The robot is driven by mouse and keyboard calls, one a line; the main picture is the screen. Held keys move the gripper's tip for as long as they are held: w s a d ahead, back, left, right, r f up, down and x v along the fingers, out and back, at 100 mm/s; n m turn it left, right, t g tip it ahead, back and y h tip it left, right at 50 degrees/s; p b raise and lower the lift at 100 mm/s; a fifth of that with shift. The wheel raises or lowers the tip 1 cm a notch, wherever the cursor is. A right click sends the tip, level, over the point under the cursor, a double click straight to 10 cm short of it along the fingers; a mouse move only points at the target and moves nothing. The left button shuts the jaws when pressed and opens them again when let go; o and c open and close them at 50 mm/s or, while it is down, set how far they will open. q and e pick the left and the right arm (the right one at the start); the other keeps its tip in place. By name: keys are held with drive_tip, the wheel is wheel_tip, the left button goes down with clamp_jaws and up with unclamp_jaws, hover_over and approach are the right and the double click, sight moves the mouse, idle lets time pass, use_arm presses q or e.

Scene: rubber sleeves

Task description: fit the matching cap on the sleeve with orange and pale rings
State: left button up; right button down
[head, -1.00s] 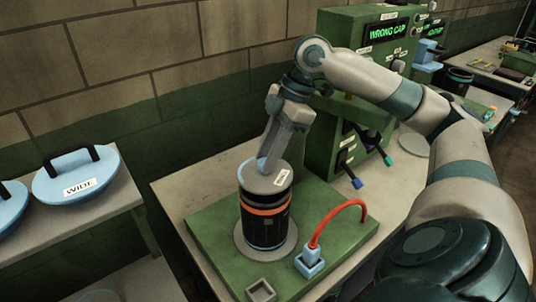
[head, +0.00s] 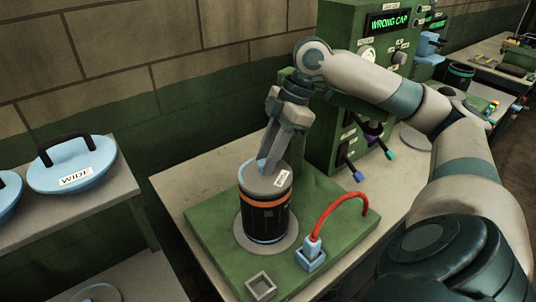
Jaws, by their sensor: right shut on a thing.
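The black sleeve (head: 265,222) stands upright on a round grey base on the green board (head: 205,225). An orange ring shows near its top and a thin pale blue line near its foot. A grey-topped cap (head: 262,186) with a small white label sits at the sleeve's top; I cannot tell if it is fully seated. My right gripper (head: 266,163) comes down from above and is shut at the cap's top, its fingertips at the far left part; the grip point is partly hidden. My left gripper is not in view.
A green machine (head: 340,75) behind shows "WRONG CAP" on its screen. A red cable (head: 325,215) arches from a blue socket (head: 311,258) right of the sleeve. A small square tray (head: 260,287) is in front. A blue lid marked "WIDE" (head: 100,176) lies on the left shelf.

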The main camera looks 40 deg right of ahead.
drive_tip(key=c, duration=1.3)
unclamp_jaws()
drive_tip(key=shift+c, duration=0.2)
drive_tip(key=v, duration=1.7)
drive_tip(key=shift+r, duration=0.25)
drive_tip(key=shift+f, duration=0.1)
